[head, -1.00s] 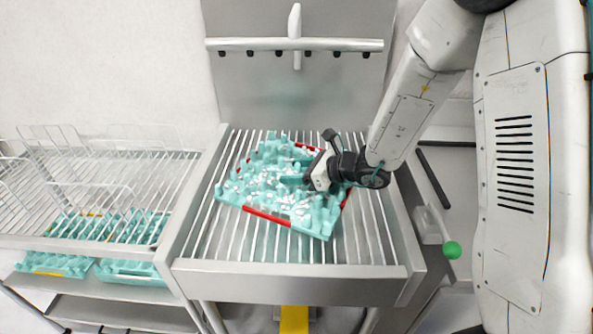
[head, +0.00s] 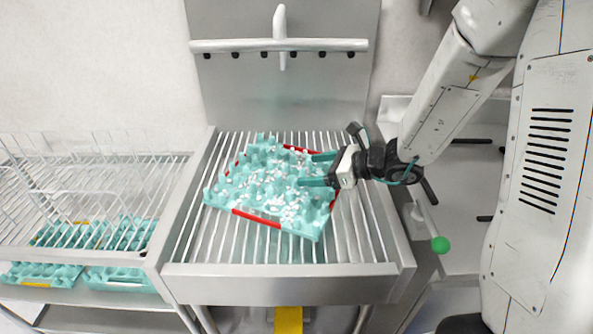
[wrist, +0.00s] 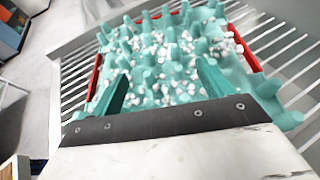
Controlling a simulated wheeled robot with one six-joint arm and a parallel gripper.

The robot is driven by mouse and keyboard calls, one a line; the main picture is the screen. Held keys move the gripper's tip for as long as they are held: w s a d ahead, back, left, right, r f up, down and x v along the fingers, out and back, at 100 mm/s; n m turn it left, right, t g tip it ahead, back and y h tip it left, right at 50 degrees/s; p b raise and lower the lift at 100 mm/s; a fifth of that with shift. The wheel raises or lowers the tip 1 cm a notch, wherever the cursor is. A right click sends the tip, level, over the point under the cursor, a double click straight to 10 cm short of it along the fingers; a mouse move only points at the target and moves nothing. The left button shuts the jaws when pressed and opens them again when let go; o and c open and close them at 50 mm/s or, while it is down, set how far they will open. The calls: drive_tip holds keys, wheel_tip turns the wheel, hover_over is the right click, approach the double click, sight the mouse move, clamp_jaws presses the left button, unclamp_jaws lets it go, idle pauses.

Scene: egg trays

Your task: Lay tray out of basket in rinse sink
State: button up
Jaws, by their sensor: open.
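A teal egg tray (head: 262,186) with red edge strips and many small white bits on it lies on the bar grate of the rinse sink (head: 290,268), slightly turned. It also fills the upper middle of the wrist view (wrist: 262,92). My gripper (head: 318,170) is open, its two teal fingers apart, over the right side of the tray. In the wrist view the fingers (wrist: 160,88) point toward the tray with nothing held between them. Whether the fingertips touch the tray, I cannot tell.
A spray bar (head: 240,46) with several nozzles stands behind the sink. A wire rack (head: 90,200) is at the left, with more teal trays (head: 125,279) on a shelf below. A green knob (head: 440,244) sticks out at the right of the sink. The grate's front is bare.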

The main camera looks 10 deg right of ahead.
drive_tip(key=shift+v, duration=1.55)
drive_tip(key=s+a+r+n+g+h, duration=0.1)
drive_tip(key=s+a+r+n+g, duration=0.1)
drive_tip(key=s+r+n+g, duration=0.4)
drive_tip(key=s+a+r+n+g+h, duration=0.1)
drive_tip(key=s+a+r+n, duration=0.15)
drive_tip(key=s+n, duration=0.7)
drive_tip(key=s+d+r+n+h, duration=0.4)
drive_tip(key=s+d+n+h, duration=0.5)
drive_tip(key=s+d, duration=0.2)
drive_tip(key=shift+s+d+r+t, duration=0.35)
drive_tip(key=shift+d+t, duration=0.05)
drive_tip(key=shift+d, duration=0.3)
drive_tip(key=shift+c, duration=0.2)
